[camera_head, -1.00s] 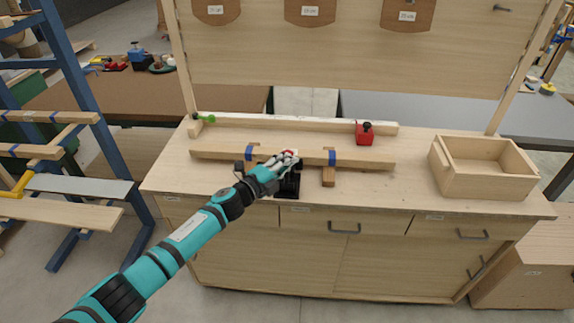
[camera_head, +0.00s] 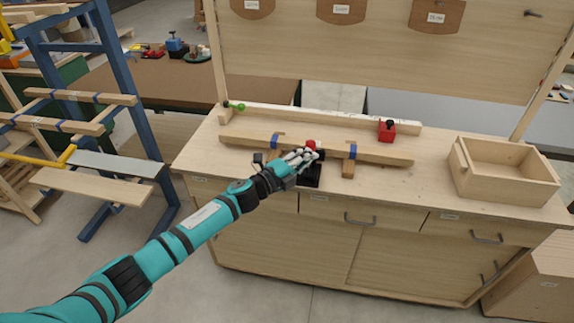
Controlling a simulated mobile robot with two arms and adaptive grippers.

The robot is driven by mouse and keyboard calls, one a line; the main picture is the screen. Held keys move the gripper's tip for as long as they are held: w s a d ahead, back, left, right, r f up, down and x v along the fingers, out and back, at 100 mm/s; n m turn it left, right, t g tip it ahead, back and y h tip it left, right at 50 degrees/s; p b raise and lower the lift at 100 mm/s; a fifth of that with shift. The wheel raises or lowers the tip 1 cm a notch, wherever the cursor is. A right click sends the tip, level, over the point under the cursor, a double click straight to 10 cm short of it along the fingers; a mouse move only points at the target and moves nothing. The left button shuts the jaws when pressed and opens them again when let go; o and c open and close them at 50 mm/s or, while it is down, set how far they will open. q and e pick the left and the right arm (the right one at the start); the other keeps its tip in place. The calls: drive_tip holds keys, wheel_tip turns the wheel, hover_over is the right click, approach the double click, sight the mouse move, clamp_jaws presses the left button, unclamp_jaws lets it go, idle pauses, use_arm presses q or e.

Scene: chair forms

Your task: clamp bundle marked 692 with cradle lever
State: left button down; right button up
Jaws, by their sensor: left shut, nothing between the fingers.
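A long pale wooden bundle (camera_head: 386,158) with two blue bands lies across the workbench on wooden cradle blocks (camera_head: 348,170). No number can be read on it. A black clamp base (camera_head: 312,178) stands at the middle of the cradle. A red knob (camera_head: 311,145), which looks like the lever's end, shows just beyond my fingers. My left gripper (camera_head: 303,157) is shut and empty, over the bundle's middle beside the red knob. It hides part of the clamp and bundle; I cannot tell whether it touches the knob. My right gripper is out of view.
A red block with a black knob (camera_head: 387,131) sits by the white-topped rail (camera_head: 340,118) behind the bundle. An open wooden box (camera_head: 505,190) stands at the bench's right. A blue rack (camera_head: 128,100) with boards stands left. The bench between bundle and box is clear.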

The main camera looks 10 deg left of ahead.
use_arm(q)
drive_tip(key=a+r+v, duration=0.1)
drive_tip(key=v, duration=0.6)
drive_tip(key=shift+w+b, duration=0.25)
drive_tip(key=shift+b, duration=0.05)
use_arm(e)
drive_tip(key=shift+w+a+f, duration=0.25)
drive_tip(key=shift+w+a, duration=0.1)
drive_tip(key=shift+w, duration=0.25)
use_arm(q)
drive_tip(key=shift+r, duration=0.15)
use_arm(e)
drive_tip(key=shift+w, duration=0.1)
